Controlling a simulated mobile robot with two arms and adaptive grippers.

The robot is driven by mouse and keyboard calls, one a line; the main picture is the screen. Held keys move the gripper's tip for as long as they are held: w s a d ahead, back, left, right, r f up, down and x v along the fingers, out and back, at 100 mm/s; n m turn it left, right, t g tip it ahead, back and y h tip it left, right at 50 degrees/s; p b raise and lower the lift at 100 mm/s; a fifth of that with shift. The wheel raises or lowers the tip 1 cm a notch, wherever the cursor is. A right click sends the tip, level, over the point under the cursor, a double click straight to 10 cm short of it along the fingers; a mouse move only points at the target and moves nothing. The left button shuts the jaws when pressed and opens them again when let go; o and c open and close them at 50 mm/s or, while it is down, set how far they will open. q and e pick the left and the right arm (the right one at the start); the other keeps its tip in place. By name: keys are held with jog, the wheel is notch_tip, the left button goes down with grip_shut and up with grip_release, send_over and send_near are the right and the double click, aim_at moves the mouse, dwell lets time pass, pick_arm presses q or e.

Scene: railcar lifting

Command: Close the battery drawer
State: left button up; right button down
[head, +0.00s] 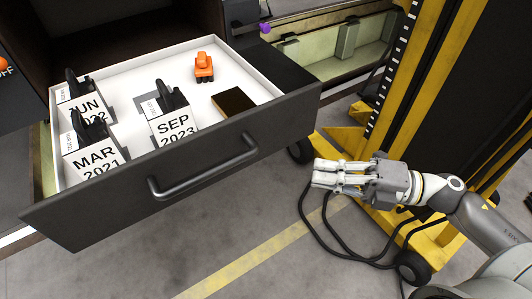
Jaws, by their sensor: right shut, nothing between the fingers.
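The battery drawer (110,218) is pulled out, with a dark grey front and a bar handle (205,172). Its white inside holds batteries labelled JUN 2022 (84,108), MAR 2021 (95,160) and SEP 2023 (173,127). An orange object (204,68) and a flat dark brown block (233,101) also lie in it. My right gripper (322,175) is shut and empty, to the right of the handle and apart from the drawer front, pointing left. My left gripper is out of view.
A yellow lifting machine (415,75) on wheels stands at the right, behind my right arm. Black cables (325,238) hang and loop below my gripper. The grey floor (130,275) with a yellow stripe (250,262) is open in front of the drawer.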

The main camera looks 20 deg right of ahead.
aim_at(263, 151)
jog(key=p+x, duration=0.1)
jog(key=x, duration=0.2)
jog(key=w+p+x, duration=0.1)
jog(key=p+x, duration=0.1)
jog(key=x, duration=0.2)
jog(key=p+x, duration=0.1)
jog(key=x, duration=0.3)
jog(key=shift+w+d+r+p, duration=0.15)
jog(key=shift+w+d+p, duration=0.1)
jog(key=shift+w+p, duration=0.15)
jog(key=shift+w+a, duration=0.1)
jog(key=shift+w, duration=0.45)
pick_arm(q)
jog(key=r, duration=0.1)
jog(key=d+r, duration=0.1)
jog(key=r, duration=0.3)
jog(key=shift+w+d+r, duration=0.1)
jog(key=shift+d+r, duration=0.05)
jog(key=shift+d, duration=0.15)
pick_arm(e)
jog(key=shift+w+a, duration=0.15)
jog(key=shift+w, duration=0.15)
